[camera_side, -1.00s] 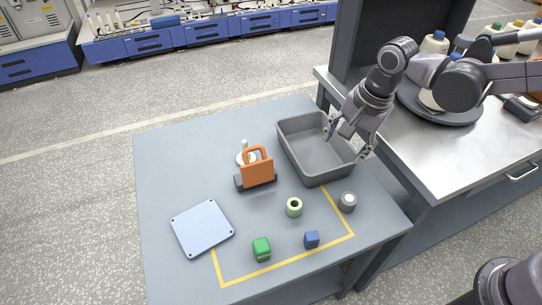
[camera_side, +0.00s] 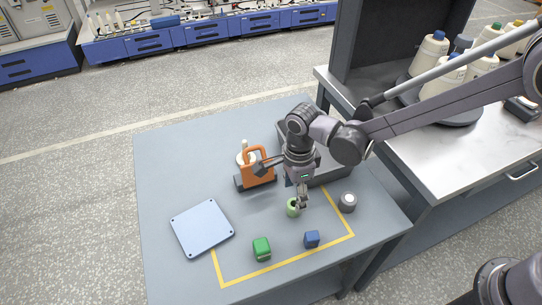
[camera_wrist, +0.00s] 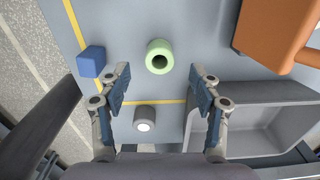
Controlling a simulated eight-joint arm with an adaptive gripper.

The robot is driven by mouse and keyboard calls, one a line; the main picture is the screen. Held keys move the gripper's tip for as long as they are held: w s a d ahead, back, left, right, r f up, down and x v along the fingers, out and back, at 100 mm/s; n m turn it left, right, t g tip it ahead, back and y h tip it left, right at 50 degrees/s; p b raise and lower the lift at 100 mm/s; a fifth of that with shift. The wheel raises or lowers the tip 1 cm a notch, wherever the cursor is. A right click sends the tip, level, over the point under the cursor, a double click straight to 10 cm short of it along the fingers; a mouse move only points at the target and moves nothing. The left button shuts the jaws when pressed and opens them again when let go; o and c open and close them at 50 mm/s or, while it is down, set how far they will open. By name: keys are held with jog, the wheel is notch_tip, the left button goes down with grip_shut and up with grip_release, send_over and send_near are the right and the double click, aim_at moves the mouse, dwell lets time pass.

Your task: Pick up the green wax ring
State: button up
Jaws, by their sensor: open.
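The green wax ring (camera_side: 292,208) stands on the table, a short pale green cylinder with a dark hole in its top. In the wrist view the ring (camera_wrist: 160,56) lies ahead of my gripper (camera_wrist: 160,88), centred between the two open fingers and a little beyond their tips. In the side view my gripper (camera_side: 300,198) hangs pointing down beside the ring, partly covering its right side. The fingers hold nothing. I cannot tell from the pictures whether a finger touches the ring.
A grey cylinder (camera_side: 348,202), a blue cube (camera_side: 312,240) and a green block (camera_side: 262,249) stand nearby. An orange-handled object (camera_side: 258,173) and a grey bin (camera_side: 337,171) are behind. A light blue plate (camera_side: 202,228) lies left. Yellow tape marks the table.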

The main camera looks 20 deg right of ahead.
aim_at(294, 204)
jog(key=shift+d+f, duration=0.2)
jog(key=shift+f, duration=2.7)
jog(key=c, duration=1.1)
